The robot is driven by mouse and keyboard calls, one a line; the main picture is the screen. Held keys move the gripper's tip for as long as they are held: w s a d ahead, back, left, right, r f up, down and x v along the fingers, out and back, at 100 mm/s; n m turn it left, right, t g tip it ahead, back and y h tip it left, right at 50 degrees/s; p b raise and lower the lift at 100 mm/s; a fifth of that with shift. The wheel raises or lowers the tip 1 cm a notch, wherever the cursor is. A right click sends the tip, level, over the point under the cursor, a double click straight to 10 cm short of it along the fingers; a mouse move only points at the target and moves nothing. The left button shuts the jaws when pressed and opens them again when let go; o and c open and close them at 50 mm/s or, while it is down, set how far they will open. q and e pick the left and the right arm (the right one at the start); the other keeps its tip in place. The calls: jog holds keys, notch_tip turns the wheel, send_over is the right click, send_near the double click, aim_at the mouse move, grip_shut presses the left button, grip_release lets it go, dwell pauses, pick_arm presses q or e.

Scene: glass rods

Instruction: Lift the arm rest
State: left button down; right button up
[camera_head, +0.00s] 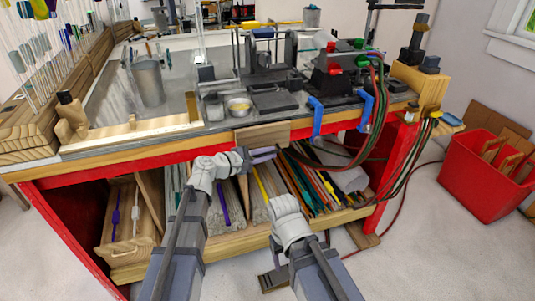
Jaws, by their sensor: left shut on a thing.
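The arm rest (262,134) is a light wooden block at the front edge of the workbench, near its middle. It stands out slightly in front of the bench edge. My left gripper (264,154) is at the lower edge of the arm rest and is shut on it. Its fingers are small and partly hidden.
The workbench (80,165) carries a metal cup (149,82), a torch with red and green knobs, and blue clamps (317,117). Several glass rods lie on the shelf below. A red bin (485,180) stands at right. Hoses hang at the bench's right end.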

dwell(0.6)
pick_arm(q)
jog(key=shift+s+d+r+n+p, duration=0.1)
jog(key=shift+s+r+n+p, duration=0.35)
jog(key=shift+p, duration=0.35)
notch_tip(320, 180, up, 12)
jog(key=s+n+g+h+p, duration=0.1)
jog(key=s+n+g+p, duration=0.1)
jog(key=n+g+p, duration=0.5)
jog(key=n+p, duration=0.3)
jog(key=p, duration=0.4)
jog(key=shift+d+g, duration=0.35)
jog(key=shift+g, duration=0.05)
jog(key=shift+n, duration=0.25)
jog(key=c, duration=1.2)
grip_release()
jog(key=shift+o, duration=0.2)
